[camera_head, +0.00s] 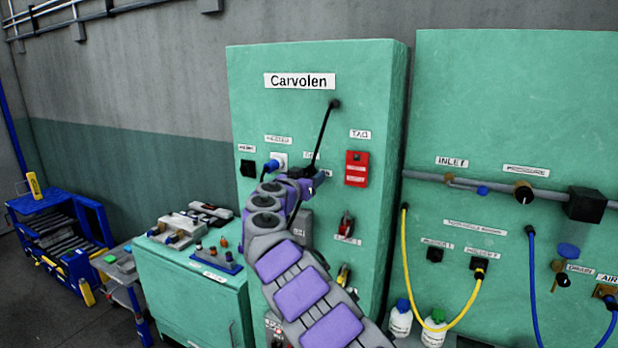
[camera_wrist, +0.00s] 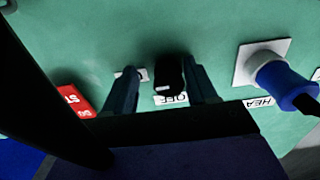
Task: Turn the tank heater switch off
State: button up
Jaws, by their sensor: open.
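The black switch (camera_wrist: 168,76) sticks out of the green panel in the wrist view, beside a small label (camera_wrist: 172,98) that appears upside down and seems to read OFF. My gripper (camera_wrist: 164,70) is open, with one finger on each side of the switch. I cannot tell whether either finger touches it, or which way it is set. In the head view my gripper (camera_head: 310,178) is at the green Carvolen cabinet (camera_head: 270,120), below and right of the heater plug. My arm hides the switch there.
A blue plug (camera_wrist: 285,85) sits in a white socket beside the gripper; it also shows in the head view (camera_head: 271,165). A green bench (camera_head: 190,285) stands at left.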

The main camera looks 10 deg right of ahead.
jog(key=shift+a, duration=0.85)
jog(key=c, duration=0.4)
jog(key=shift+a, duration=0.1)
jog(key=shift+c, duration=1)
jog(key=shift+s+d, duration=0.1)
jog(key=shift+d, duration=0.3)
jog(key=c, duration=0.4)
jog(key=shift+c, duration=0.3)
jog(key=shift+a, duration=0.15)
